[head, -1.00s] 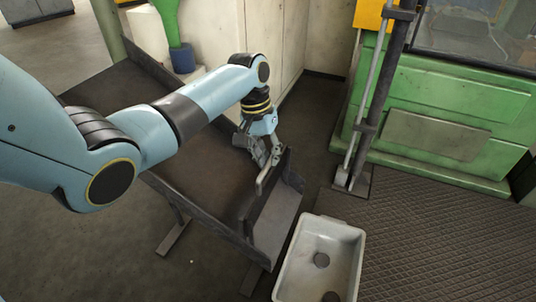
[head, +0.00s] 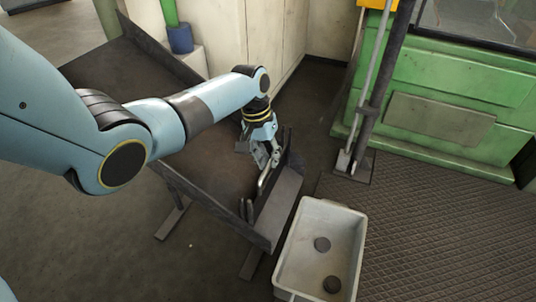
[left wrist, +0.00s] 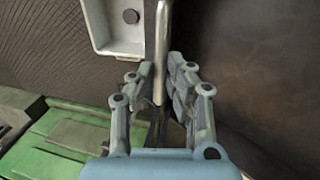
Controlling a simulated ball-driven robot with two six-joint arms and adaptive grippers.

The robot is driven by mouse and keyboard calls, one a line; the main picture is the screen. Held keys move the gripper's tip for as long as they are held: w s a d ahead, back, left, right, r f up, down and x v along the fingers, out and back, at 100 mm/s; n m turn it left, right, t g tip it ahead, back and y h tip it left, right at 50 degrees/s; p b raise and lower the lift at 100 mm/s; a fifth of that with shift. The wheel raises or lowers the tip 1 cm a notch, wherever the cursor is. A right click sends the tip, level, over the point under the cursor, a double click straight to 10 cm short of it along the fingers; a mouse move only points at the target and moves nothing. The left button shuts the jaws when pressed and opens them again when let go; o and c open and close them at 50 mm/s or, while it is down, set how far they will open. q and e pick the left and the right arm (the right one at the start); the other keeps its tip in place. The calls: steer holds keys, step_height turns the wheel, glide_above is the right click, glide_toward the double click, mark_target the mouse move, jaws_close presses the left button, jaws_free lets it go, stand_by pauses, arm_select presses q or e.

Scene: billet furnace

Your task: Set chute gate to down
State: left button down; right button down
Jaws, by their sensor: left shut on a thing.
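The dark steel chute (head: 120,70) slopes down toward the grey bin. Its gate (head: 270,207) is a dark plate across the lower end, low between guide posts (head: 246,210) that stick up above its top edge. A pale metal handle (head: 264,178) rises from the gate. My left gripper (head: 268,160) is shut on this handle above the gate. In the left wrist view the handle (left wrist: 161,50) runs between the fingers of my left gripper (left wrist: 161,80). The gate's bottom edge is hard to make out. My right gripper is not in view.
Textured floor plate (head: 430,230) at right is clear.

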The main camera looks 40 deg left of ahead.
arm_select(q)
steer(key=shift+s+f, duration=0.15)
steer(key=c, duration=1.3)
jaws_free()
steer(key=shift+f, duration=0.1)
steer(key=shift+c, duration=0.2)
steer(key=shift+r, duration=0.2)
steer(key=shift+a+r, duration=0.15)
steer(key=shift+r, duration=0.15)
step_height(320, 180, up, 11)
steer(key=a, duration=0.2)
steer(key=shift+s, duration=0.15)
steer(key=shift+s+f, duration=0.1)
